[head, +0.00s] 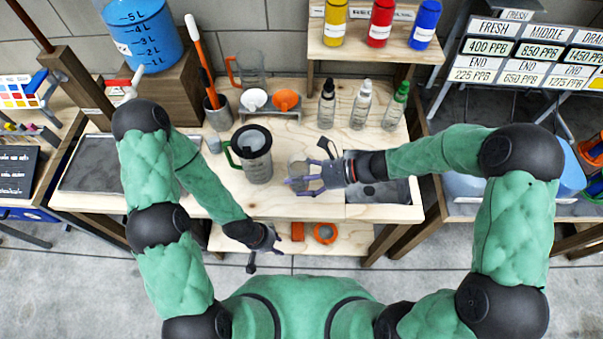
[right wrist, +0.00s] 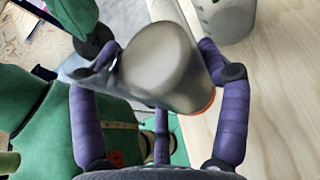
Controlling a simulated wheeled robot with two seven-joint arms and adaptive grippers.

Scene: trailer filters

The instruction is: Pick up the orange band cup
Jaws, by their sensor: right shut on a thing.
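The orange band cup (right wrist: 158,65) is a grey, translucent cup between the purple fingers of my right gripper (right wrist: 165,80) in the right wrist view. A strip of orange shows at its lower right edge. The fingers are shut on its sides. In the head view, my right gripper (head: 303,184) is over the front of the wooden bench, and the cup (head: 297,170) shows small and partly covered by the fingers. My left gripper (head: 264,254) is empty in front of the bench edge, with its fingers apart.
A green-handled pitcher (head: 257,162) stands just left of the cup. Behind are an orange-handled clear jug (head: 247,70), a small rack with a white and an orange piece (head: 286,100), and dropper bottles (head: 360,108). A dark inset (head: 393,190) lies right. An orange ring (head: 325,233) sits below.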

